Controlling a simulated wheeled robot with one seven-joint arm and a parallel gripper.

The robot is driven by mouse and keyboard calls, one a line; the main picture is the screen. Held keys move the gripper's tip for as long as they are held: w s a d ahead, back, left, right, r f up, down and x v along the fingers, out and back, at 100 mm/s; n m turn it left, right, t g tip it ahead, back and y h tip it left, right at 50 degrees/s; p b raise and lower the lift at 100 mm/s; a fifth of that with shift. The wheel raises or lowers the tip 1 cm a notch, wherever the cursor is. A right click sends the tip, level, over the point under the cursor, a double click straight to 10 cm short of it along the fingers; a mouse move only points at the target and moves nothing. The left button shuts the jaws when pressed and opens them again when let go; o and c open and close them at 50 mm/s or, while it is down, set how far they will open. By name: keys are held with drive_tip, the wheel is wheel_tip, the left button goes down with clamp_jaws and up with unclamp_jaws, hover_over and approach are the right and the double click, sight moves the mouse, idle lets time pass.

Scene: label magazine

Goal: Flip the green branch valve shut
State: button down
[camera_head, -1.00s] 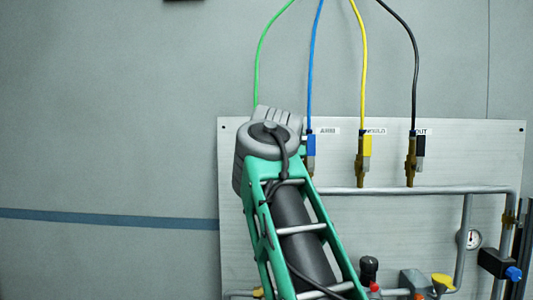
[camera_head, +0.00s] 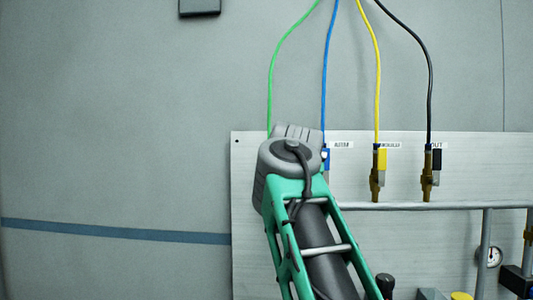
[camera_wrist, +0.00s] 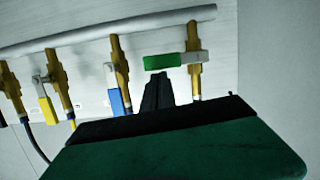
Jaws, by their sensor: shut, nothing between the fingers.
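In the wrist view the green branch valve has a green handle (camera_wrist: 176,60) lying crosswise to its brass body (camera_wrist: 194,72). The blue handle (camera_wrist: 117,101) and yellow handle (camera_wrist: 47,110) beside it run along their valves. My gripper (camera_wrist: 158,80) is shut and empty, its dark fingertips just beside the green handle; whether they touch it cannot be told. In the head view my arm hides the green valve and the gripper; only the green hose (camera_head: 271,80) shows above.
A grey pipe (camera_wrist: 110,32) joins the valves on a light panel (camera_head: 400,170). The yellow valve (camera_head: 379,172) and black valve (camera_head: 431,172) stand to the right of my arm. A gauge (camera_head: 490,256) sits at lower right.

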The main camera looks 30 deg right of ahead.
drive_tip(key=s+a+r+p, duration=0.3)
drive_tip(key=s+a+r, duration=0.2)
drive_tip(key=s, duration=0.3)
drive_tip(key=shift+s+r, duration=0.2)
drive_tip(key=shift+r, duration=0.45)
